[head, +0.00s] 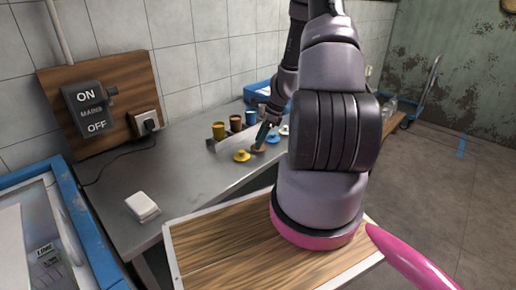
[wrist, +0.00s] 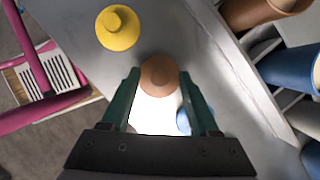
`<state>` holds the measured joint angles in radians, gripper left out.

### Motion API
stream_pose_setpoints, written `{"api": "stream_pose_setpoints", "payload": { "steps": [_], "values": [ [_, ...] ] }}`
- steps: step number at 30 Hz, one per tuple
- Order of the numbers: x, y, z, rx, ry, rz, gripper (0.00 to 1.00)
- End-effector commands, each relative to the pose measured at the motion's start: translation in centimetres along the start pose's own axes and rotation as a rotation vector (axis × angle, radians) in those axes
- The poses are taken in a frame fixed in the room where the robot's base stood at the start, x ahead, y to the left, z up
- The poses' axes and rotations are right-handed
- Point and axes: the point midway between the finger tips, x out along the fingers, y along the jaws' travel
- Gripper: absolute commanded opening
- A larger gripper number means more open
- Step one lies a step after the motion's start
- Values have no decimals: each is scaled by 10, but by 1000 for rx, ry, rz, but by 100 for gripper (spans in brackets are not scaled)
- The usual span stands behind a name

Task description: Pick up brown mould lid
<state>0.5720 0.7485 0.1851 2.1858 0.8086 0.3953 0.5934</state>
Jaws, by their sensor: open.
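The brown mould lid (wrist: 159,72) is a round lid with a raised knob, lying on the metal table. In the wrist view it sits just beyond and between the fingertips of my gripper (wrist: 164,82). The gripper is open, and its two green fingers stand apart with the lid not clamped. In the head view my gripper (head: 262,137) is low over the table at the brown lid (head: 258,149), which is partly hidden by it. A yellow lid (head: 242,156) lies just left of it and also shows in the wrist view (wrist: 118,28).
A blue lid (head: 272,138) lies close on the other side, partly hidden behind a finger in the wrist view (wrist: 183,122). Coloured moulds, yellow (head: 218,130), brown (head: 236,123) and others, stand behind. A white box (head: 142,206) lies at the table's front left.

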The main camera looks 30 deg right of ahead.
Motion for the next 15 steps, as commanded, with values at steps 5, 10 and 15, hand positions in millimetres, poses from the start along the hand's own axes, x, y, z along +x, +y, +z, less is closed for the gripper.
{"api": "stream_pose_setpoints", "payload": {
  "steps": [5, 10, 15],
  "values": [
    [0, 0, 0, 0, 0, -1, 62],
    [0, 0, 0, 0, 0, -1, 0],
    [0, 0, 0, 0, 0, -1, 0]
  ]
}}
